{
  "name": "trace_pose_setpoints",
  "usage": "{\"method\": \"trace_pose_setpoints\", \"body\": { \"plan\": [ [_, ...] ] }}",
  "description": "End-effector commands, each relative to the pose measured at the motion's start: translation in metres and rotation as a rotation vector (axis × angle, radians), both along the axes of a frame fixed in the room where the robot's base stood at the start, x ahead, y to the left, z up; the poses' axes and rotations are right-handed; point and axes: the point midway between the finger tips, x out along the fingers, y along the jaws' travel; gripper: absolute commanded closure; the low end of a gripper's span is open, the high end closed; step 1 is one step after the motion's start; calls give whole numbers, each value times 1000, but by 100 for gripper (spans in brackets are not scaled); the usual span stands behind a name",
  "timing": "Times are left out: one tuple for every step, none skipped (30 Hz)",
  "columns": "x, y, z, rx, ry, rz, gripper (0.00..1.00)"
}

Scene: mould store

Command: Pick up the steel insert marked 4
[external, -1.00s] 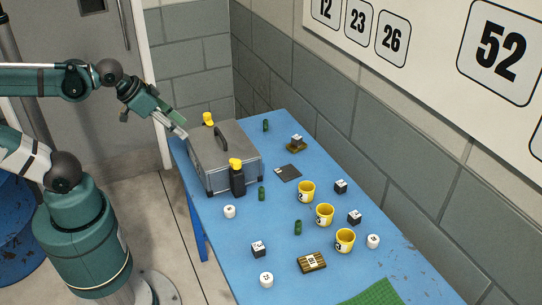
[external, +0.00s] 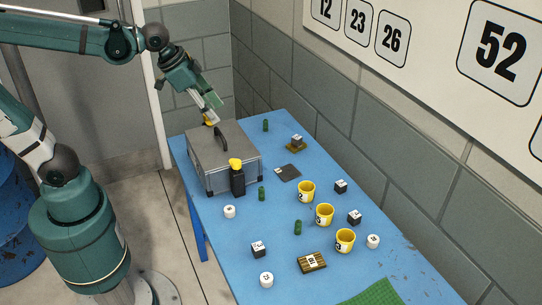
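Several small dark blocks with white marked tops are on the blue table: one at the back (external: 297,141), one right of the yellow cups (external: 340,186), one beside the middle cup (external: 354,217) and one nearer the front (external: 258,249). Their marks are too small to read, so I cannot tell which is the steel insert marked 4. The back one rests on a brownish piece. My gripper (external: 212,116) points down above the far end of the table, behind the grey toolbox, away from the blocks. I see nothing held in it, but its finger opening is unclear.
Three yellow cups (external: 324,216), several white cylinders (external: 266,279), green pieces (external: 298,227) and a wooden block (external: 312,262) are scattered across the table. A wall runs along the right.

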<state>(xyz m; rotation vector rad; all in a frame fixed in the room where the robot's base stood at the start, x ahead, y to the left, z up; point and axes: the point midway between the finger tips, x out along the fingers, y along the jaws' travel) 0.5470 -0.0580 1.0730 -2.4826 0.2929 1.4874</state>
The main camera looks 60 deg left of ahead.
Motion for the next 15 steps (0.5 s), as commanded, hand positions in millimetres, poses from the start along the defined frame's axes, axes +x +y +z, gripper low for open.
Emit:
{"method": "trace_pose_setpoints", "body": {
  "plan": [
    [9, -5, 5, 6, 6, -18, 63],
    [14, -8, 7, 11, 11, -30, 63],
    [20, -12, 9, 16, 18, -46, 63],
    [24, -15, 10, 20, 23, -57, 63],
    [29, -18, 12, 24, 28, -68, 63],
    [35, -22, 14, 30, 34, -83, 63],
    [40, -25, 15, 34, 38, -94, 63],
    [44, -28, 16, 38, 43, -106, 63],
    [51, -33, 18, 44, 49, -122, 63],
    [55, -36, 19, 48, 54, -134, 63],
    [60, -40, 20, 52, 59, -145, 63],
    [66, -44, 21, 58, 64, -160, 63],
    [71, -47, 21, 61, 69, -172, 63],
    [75, -51, 22, 66, 74, -184, 63],
    [81, -55, 23, 70, 81, -199, 63]
  ]
}}
